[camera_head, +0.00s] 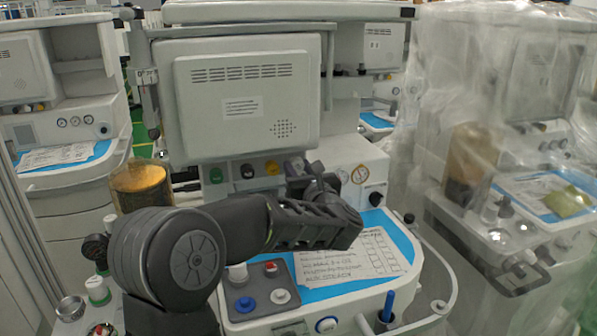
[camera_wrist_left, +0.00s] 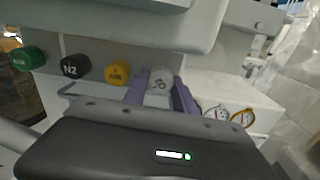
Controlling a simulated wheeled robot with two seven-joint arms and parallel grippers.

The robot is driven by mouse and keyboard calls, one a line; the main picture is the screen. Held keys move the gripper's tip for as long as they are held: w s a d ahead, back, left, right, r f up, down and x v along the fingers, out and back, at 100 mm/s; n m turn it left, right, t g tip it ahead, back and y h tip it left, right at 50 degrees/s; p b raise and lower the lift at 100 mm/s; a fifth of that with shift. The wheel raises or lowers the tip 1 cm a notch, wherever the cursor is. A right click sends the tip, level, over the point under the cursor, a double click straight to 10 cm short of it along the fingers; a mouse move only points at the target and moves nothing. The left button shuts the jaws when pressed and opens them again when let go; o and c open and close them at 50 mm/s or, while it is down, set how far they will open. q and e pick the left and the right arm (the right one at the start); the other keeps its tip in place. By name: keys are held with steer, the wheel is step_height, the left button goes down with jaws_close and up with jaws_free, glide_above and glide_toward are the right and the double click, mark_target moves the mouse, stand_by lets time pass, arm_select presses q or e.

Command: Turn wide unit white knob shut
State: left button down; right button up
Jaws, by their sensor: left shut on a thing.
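The wide unit (camera_head: 250,105) stands in the middle of the head view, with a row of coloured knobs below its large grey panel. The white knob (camera_wrist_left: 161,79) shows in the left wrist view, right of the yellow knob (camera_wrist_left: 117,73). My left gripper (camera_head: 303,170) reaches this row from the front and hides the white knob in the head view. In the left wrist view its two purple fingers stand on either side of the white knob, shut on it. My right gripper is not in view.
A green knob (camera_head: 216,175) and a black knob (camera_head: 247,171) sit left of the yellow one. Gauges (camera_head: 360,174) are to the right. Below lies a blue worktop with a paper sheet (camera_head: 365,255). A plastic-wrapped cart (camera_head: 500,150) stands close on the right.

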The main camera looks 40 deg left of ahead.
arm_select(q)
steer(key=shift+f+m+b, duration=0.1)
steer(key=shift+m+b, duration=1)
steer(key=shift+m, duration=0.1)
steer(key=shift+m+b, duration=0.5)
steer(key=shift+m, duration=1.4)
steer(key=c, duration=1)
jaws_free()
steer(key=shift+s, duration=0.1)
steer(key=b+v, duration=0.1)
steer(key=v, duration=0.6)
steer(key=shift+s+d, duration=0.2)
steer(key=shift+d, duration=0.15)
